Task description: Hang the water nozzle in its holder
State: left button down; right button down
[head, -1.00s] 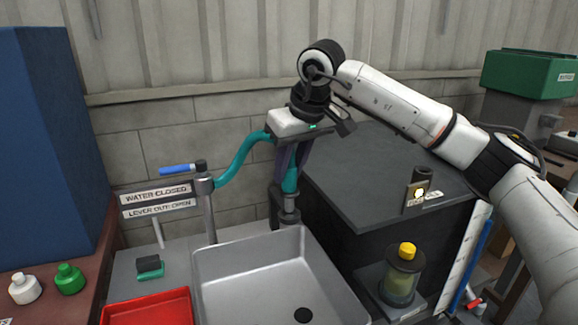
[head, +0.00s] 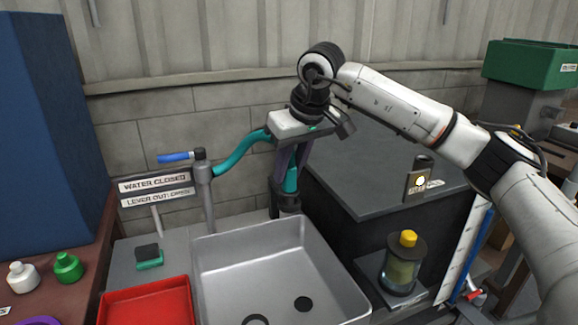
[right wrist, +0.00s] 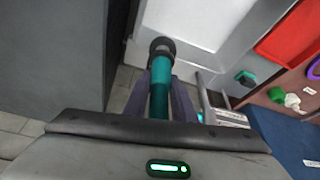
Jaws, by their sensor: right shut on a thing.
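The water nozzle is a teal tube (head: 291,180) held upright under my right gripper (head: 290,158). It also shows in the right wrist view (right wrist: 160,92), between the purple-grey fingers of my right gripper (right wrist: 160,85), which are shut on it. A teal hose (head: 240,152) runs from it to the grey post at left. The holder, a dark round cup (head: 288,202), stands at the sink's back edge, at the nozzle's lower end. In the right wrist view the nozzle's end meets the dark ring (right wrist: 162,46). I cannot tell how deep it sits. My left gripper is not in view.
The grey sink (head: 205,262) lies in front. A post with a blue lever (head: 174,157) and a "water closed" sign (head: 155,184) stands left. A dark cabinet (head: 375,190) is close on the right, with a yellow-capped jar (head: 402,265) before it. A red tray (head: 148,303) is front left.

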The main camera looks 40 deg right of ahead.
jog(key=shift+f+b, duration=0.5)
jog(key=shift+f, duration=0.55)
jog(key=c, duration=1.4)
grip_release()
jog(key=shift+r, duration=0.1)
jog(key=shift+s+r, duration=0.1)
jog(key=shift+r, duration=0.15)
jog(key=v, duration=0.9)
jog(key=shift+r+p, duration=0.35)
jog(key=shift+p, duration=0.05)
jog(key=shift+s, duration=0.15)
